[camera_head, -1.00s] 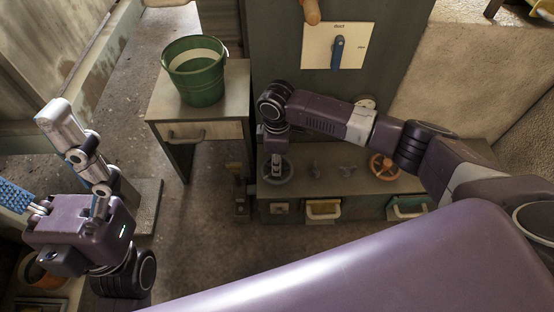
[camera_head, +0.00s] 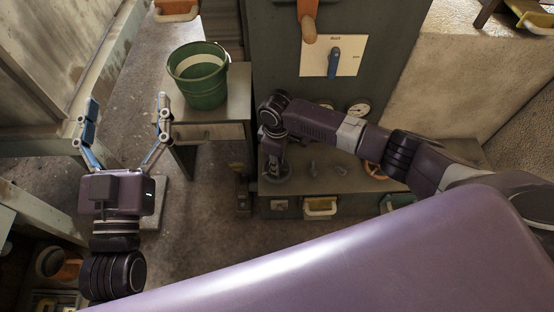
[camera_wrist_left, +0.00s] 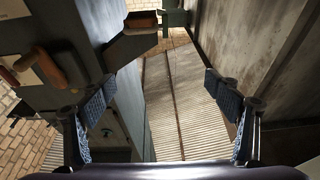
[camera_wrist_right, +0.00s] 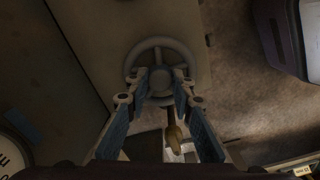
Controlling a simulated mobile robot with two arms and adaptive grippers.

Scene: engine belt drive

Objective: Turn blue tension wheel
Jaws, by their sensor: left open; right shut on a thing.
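A round hand wheel (camera_head: 284,178) sits on the low bench below the tall cabinet. It looks grey, with no clear blue. My right gripper (camera_head: 275,166) points down onto it. In the right wrist view, the wheel (camera_wrist_right: 192,62) shows a round rim and a hub, and my right gripper (camera_wrist_right: 160,84) is shut on its middle part. An orange wheel (camera_head: 373,170) stands further right on the bench, partly behind my right arm. My left gripper (camera_head: 127,108) is wide open and empty, in the air left of the green bucket. Its spread fingers also show in the left wrist view (camera_wrist_left: 163,95).
A green bucket (camera_head: 198,75) stands on a small side table (camera_head: 239,85), close to the left gripper's right finger. The cabinet carries a blue lever (camera_head: 333,63) on a white plate and an orange handle (camera_head: 308,22). Small drawers (camera_head: 320,206) sit under the bench.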

